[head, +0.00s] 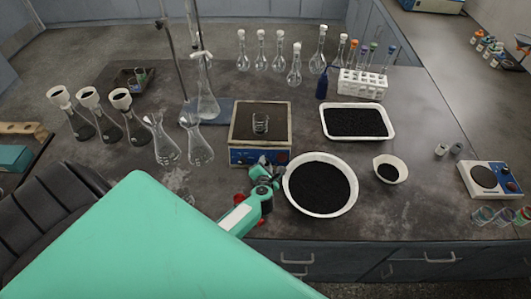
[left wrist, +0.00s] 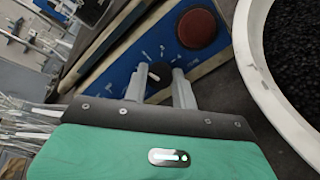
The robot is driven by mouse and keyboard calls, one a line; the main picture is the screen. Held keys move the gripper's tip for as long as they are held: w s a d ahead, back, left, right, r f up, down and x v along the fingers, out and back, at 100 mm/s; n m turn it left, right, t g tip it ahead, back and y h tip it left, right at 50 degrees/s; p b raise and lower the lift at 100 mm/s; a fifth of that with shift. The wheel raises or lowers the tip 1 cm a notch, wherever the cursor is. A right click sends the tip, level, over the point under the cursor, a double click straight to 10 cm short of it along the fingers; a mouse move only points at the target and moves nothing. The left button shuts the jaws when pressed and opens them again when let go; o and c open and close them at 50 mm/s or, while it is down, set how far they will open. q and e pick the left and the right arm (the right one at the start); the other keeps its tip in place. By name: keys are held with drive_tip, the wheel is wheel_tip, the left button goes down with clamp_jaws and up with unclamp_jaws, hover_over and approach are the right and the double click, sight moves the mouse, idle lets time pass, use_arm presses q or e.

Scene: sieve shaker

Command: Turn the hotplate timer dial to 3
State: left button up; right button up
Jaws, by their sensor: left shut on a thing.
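The hotplate (head: 236,132) stands mid-bench, with a dark top plate, a cream body and a blue front panel. A small glass beaker (head: 260,123) sits on its top. In the left wrist view, the blue panel (left wrist: 122,77) carries white tick marks, a dark timer dial (left wrist: 158,72) and a large dark red round knob (left wrist: 197,28). My left gripper (head: 264,170) is at the panel's front, and its grey fingers (left wrist: 160,85) are shut on the dial from both sides. The dial's pointer and any numbers are too small to read. My right gripper is out of view.
A white bowl of black grains (head: 348,207) stands close right of my left gripper. A white tray (head: 390,135) and a small dish (head: 401,168) lie farther right. Glass flasks (head: 197,152) stand left of the hotplate. Another device (head: 505,190) sits at the far right.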

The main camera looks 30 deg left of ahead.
use_arm(q)
drive_tip(key=m+p, duration=0.3)
drive_tip(key=shift+r+m, duration=0.15)
drive_tip(key=shift+m, duration=0.25)
drive_tip(key=m+p, duration=0.2)
drive_tip(key=shift+d+m+h, duration=0.1)
drive_tip(key=shift+m+h, duration=0.2)
drive_tip(key=shift+m, duration=0.1)
drive_tip(key=m, duration=0.2)
drive_tip(key=shift+s+f+m+p, duration=0.1)
drive_tip(key=shift+f+m+p, duration=0.1)
drive_tip(key=shift+m+p, duration=0.15)
drive_tip(key=shift+m, duration=1.15)
drive_tip(key=o, duration=1)
